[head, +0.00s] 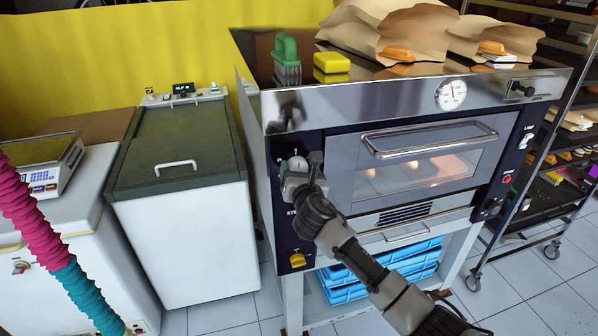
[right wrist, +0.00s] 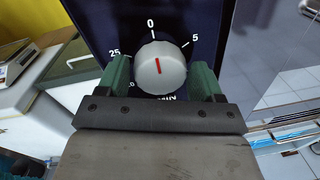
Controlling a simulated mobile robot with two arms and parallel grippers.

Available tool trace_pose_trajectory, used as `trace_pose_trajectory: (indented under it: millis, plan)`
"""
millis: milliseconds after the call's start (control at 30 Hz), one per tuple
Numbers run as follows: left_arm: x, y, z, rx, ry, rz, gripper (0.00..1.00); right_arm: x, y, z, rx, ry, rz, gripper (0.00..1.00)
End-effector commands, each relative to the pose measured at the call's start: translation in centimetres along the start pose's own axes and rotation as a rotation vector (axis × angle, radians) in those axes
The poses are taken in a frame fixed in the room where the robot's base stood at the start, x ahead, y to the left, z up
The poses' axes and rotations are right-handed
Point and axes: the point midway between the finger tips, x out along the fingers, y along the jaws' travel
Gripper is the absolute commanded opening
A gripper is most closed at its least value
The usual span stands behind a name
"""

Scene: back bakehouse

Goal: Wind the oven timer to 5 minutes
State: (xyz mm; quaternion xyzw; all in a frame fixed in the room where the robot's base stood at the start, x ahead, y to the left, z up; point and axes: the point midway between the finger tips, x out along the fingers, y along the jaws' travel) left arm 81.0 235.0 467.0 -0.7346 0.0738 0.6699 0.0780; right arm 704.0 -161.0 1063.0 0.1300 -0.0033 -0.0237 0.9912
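The oven (head: 262,150) stands in the middle of the head view, with a dark control panel on its left front. The timer knob (right wrist: 160,68) is round and light grey, on a dark face with white marks 0, 5 and 25 visible. Its red pointer line stands nearly upright, toward 0. My right gripper (right wrist: 160,80) is at the knob, one green finger on each side, apparently closed against it. In the head view my right gripper (head: 303,172) covers much of the knob. My left gripper is not in view.
The oven door handle (head: 430,138) and a round dial gauge (head: 451,94) are to the right. A white chest with a dark lid (head: 170,145) stands left of the oven. A wheeled rack (head: 535,190) stands right.

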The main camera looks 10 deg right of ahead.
Motion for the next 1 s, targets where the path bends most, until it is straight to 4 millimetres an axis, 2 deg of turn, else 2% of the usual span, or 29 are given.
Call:
trace_pose_trajectory:
  millis: [33, 200, 567, 1000]
  plan:
    - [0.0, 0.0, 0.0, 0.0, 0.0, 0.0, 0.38, 0.0, 0.0, 0.0, 0.0, 0.0, 0.0, 0.59]
    - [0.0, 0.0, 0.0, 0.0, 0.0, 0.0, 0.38, 0.0, 0.0, 0.0, 0.0, 0.0, 0.0, 0.33]
    - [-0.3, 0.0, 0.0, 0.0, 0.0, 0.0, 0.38, 0.0, 0.0, 0.0, 0.058, 0.007, -0.002, 0.33]
    - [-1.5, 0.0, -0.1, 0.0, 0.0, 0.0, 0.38, 0.0, -0.1, 0.1, 0.403, 0.037, -0.011, 0.33]
